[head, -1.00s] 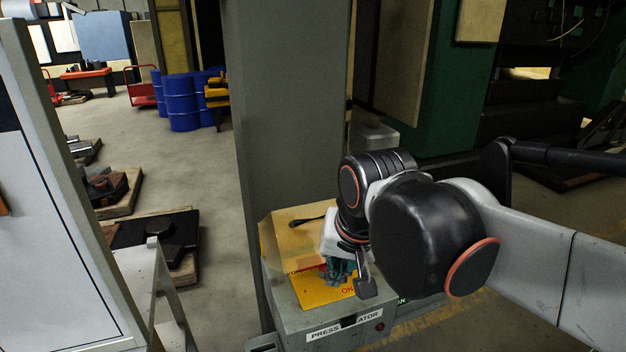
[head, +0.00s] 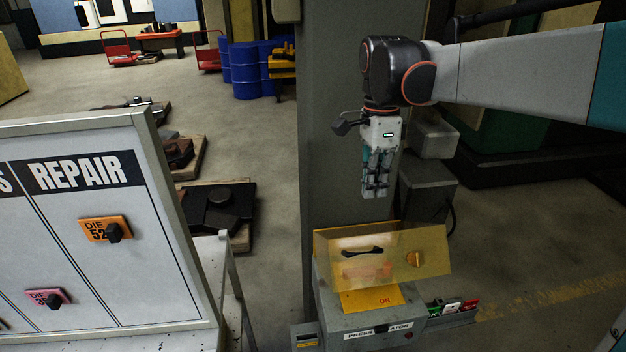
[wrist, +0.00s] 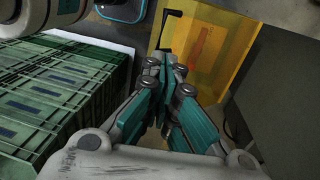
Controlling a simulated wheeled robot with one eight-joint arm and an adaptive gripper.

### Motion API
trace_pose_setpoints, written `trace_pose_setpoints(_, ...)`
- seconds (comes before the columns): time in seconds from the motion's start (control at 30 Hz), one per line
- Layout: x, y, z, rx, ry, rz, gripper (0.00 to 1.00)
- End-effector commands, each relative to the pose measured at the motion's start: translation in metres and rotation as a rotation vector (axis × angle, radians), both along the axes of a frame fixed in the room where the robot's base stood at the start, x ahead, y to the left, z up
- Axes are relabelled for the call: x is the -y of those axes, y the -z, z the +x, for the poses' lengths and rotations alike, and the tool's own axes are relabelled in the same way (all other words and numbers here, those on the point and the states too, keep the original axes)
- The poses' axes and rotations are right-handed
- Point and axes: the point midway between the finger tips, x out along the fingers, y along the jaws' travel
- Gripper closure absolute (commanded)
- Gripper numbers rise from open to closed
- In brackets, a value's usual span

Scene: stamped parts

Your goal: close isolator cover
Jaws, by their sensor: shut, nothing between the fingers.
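The isolator cover (head: 435,243) is a see-through amber panel, raised and tilted above the isolator box (head: 345,325). A black handle (head: 362,252) shows on or through it. The yellow plate (head: 372,298) marked ON is exposed below the cover in the head view. My gripper (head: 375,194) is shut and empty, pointing down above the cover and apart from it. In the wrist view the closed teal fingers (wrist: 166,62) show in front of the amber cover (wrist: 228,45); its black handle (wrist: 166,28) lies past the fingertips.
A grey pillar (head: 335,120) stands close behind the box. A white REPAIR board (head: 130,230) stands at left. A small tray of tags (head: 452,312) sits at the box's right side. Green crates (wrist: 50,100) fill the wrist view's left.

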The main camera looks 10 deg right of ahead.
Motion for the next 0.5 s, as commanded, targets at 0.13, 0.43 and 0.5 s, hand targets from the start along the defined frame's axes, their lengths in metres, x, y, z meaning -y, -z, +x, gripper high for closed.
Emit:
trace_pose_setpoints(0.13, 0.0, 0.016, -0.001, 0.0, 0.001, 0.0, 1.0)
trace_pose_setpoints(0.43, 0.0, 0.07, -0.008, 0.001, -0.001, 0.0, 1.0)
trace_pose_setpoints(0.5, 0.0, 0.083, -0.01, 0.001, -0.001, 0.0, 1.0)
